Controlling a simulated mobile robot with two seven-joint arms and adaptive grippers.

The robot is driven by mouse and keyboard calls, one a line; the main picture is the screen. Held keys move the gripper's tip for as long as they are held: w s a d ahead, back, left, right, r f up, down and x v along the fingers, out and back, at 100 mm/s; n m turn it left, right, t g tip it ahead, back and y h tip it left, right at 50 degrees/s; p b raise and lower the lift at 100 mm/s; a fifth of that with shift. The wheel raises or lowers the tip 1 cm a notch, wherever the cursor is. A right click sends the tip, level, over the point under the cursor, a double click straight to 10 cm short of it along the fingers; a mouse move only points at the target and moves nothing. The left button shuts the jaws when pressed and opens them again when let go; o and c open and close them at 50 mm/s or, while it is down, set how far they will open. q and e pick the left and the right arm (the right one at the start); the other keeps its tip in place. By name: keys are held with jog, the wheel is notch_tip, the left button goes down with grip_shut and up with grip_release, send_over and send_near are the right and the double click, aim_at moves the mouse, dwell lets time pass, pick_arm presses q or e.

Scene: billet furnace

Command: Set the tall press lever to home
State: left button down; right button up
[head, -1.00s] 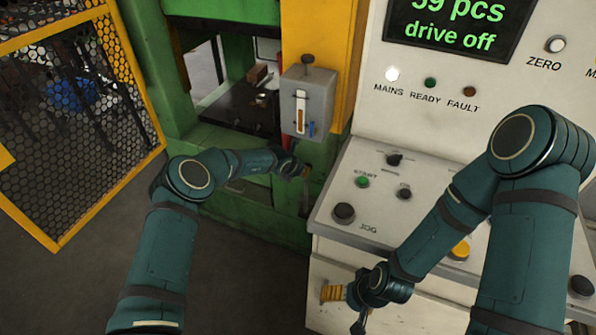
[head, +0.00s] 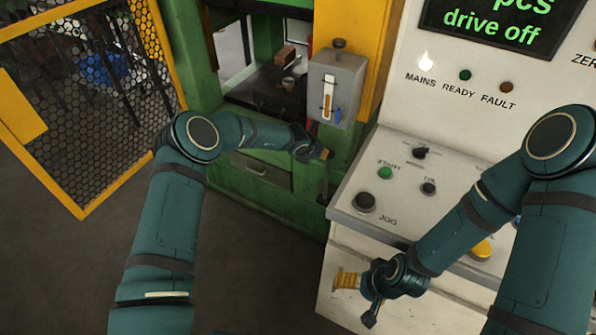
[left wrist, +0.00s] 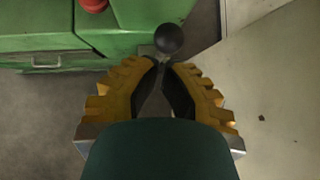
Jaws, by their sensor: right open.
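The tall press lever shows as a dark upright shaft (head: 323,185) on the green press, left of the control desk. Its round black knob (left wrist: 168,39) is plain in the left wrist view, just beyond my left fingertips. My left gripper (left wrist: 160,68) points at the lever, its yellow fingers and dark pads close together at the tips. Whether they touch the lever is unclear. In the head view my left gripper (head: 327,154) is small and partly hidden by its own wrist. My right gripper (head: 352,300) is open and empty in front of the desk's lower panel.
A grey box with a slotted gauge (head: 336,90) sits on the yellow column above the lever. The control desk (head: 345,222) with knobs and buttons stands close on the right. A yellow-framed mesh guard (head: 172,60) is at left. Open floor (head: 60,270) lies below it.

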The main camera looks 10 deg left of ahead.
pick_arm(q)
jog(key=s+a, duration=0.6)
jog(key=s, duration=0.4)
jog(key=shift+s+r, duration=0.15)
jog(key=shift+s, duration=0.25)
dwell(0.5)
